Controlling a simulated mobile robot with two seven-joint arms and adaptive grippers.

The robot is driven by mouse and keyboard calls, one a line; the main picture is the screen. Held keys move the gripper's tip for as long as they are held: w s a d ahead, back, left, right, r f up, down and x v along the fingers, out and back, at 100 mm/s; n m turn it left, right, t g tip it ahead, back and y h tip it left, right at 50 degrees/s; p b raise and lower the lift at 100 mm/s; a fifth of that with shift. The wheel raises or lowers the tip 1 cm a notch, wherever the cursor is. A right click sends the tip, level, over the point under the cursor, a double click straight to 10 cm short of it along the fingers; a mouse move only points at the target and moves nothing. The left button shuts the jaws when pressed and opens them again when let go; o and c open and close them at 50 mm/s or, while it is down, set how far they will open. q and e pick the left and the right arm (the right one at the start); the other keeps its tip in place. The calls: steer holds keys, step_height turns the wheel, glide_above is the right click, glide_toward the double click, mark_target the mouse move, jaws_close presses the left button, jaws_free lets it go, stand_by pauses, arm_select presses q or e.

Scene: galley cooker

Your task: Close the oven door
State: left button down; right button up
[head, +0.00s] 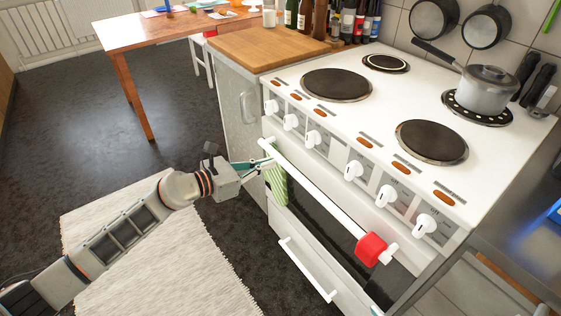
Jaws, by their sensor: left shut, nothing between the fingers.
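The white cooker's oven door (330,232) has a dark window and a long white handle bar (315,187) sloping across the view. The door looks close to the cooker front; I cannot tell whether it is fully shut or slightly ajar. My left gripper (270,162) is shut and empty, its fingertips at the bar's left end beside a green striped towel (279,185). I cannot tell whether they touch. A red item (371,248) is on the bar's right end. My right gripper cannot be made out.
A drawer handle (305,270) is below the oven door. White knobs (354,170) line the front, and a lidded pot (485,90) stands on the back right hotplate. A wooden counter (255,47) with bottles is at the left. A pale rug (165,262) lies on the dark floor.

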arm_select(q)
steer(key=v, duration=0.4)
steer(key=shift+s+a+r, duration=0.1)
steer(key=shift+s+r, duration=0.05)
steer(key=shift+r, duration=0.05)
arm_select(e)
steer(key=shift+s+d+f, duration=0.35)
steer(key=shift+s+f, duration=0.1)
steer(key=shift+s, duration=0.15)
steer(key=shift+w+r, duration=0.15)
steer(key=shift+w, duration=0.1)
